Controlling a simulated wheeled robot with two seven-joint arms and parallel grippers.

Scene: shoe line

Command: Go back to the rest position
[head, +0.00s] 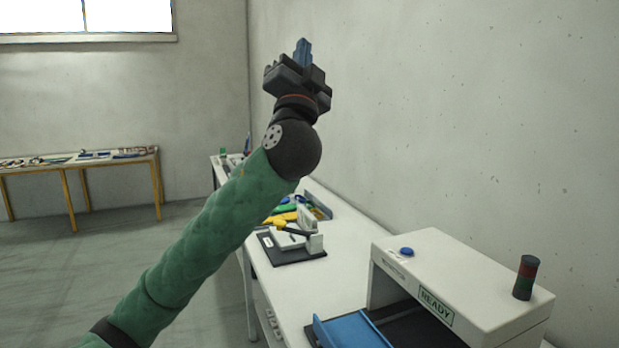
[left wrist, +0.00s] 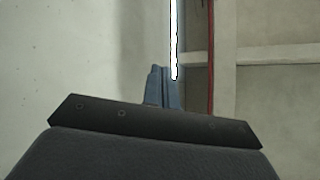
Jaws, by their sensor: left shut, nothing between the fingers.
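My left gripper (head: 303,50) is raised high in the head view, above the far end of the white bench, with its blue fingers pointing up. It is shut and empty. The green sleeve of my left arm runs up to it from the lower left. In the left wrist view the blue fingers (left wrist: 163,88) are together in front of the wall and ceiling, touching nothing. My right gripper is in neither view.
The white bench (head: 336,246) runs along the right wall. It bears a white machine (head: 455,275) marked READY with a blue button and a stack light, a blue tray (head: 350,332), and a small fixture (head: 297,238). A wooden table (head: 80,168) stands at the far left. Open floor lies between.

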